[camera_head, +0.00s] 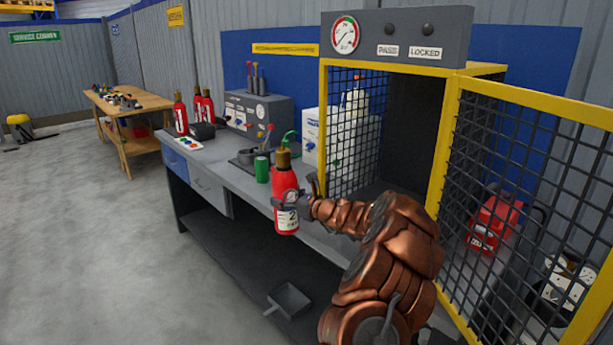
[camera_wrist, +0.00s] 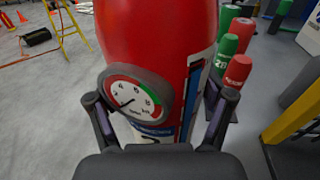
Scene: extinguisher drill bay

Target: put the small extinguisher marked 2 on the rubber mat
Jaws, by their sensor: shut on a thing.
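The small red extinguisher (camera_head: 286,185) bears a white label with a 2. It is upright, in front of the bench's front edge, with a brass-coloured top and a round gauge. My gripper (camera_head: 297,200) is shut on its body from the right. In the wrist view, the red body (camera_wrist: 150,35) fills the middle, between the two dark fingers of my gripper (camera_wrist: 160,118), with the gauge (camera_wrist: 137,97) in front. I cannot clearly make out a rubber mat; a dark flat piece lies on the bench under a small cup.
The grey workbench (camera_head: 222,166) holds several red extinguishers (camera_head: 181,118) at its far left, a grey control box (camera_head: 258,112) and a green cylinder (camera_head: 262,170). A yellow-framed mesh cage (camera_head: 322,125) stands on the right, its door (camera_head: 520,100) swung open.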

